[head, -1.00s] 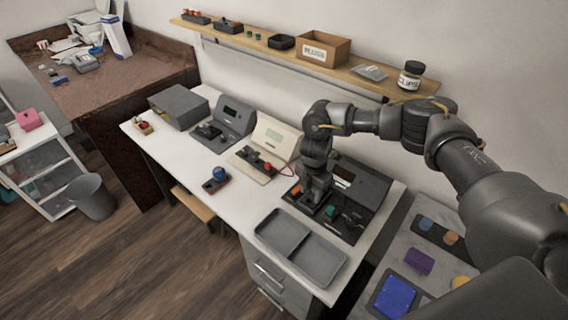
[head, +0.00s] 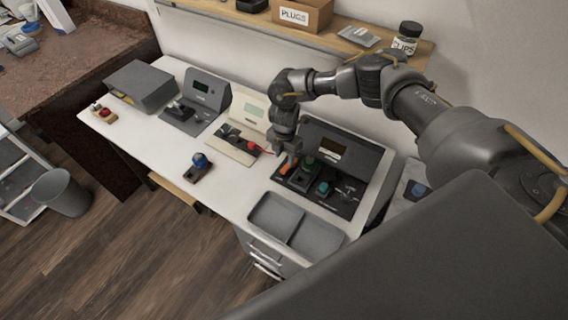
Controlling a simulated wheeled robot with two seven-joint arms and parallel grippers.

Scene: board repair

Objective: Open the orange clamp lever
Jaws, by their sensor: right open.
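The orange clamp lever (head: 285,169) shows as a small orange piece on the black base of the right-hand test station (head: 341,161). My right gripper (head: 283,158) comes down from above and stands right at the lever, with its fingers open. Whether the fingers touch the lever cannot be told at this size. A green part (head: 305,162) and a teal part (head: 323,187) sit on the same base, to the right of the lever. My left gripper is out of the picture.
A grey two-part tray (head: 318,243) lies in front of the station. A cream station (head: 245,125) with a red lead stands close to the left. A blue-topped piece (head: 199,166) is on the white bench. A shelf (head: 352,38) runs above.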

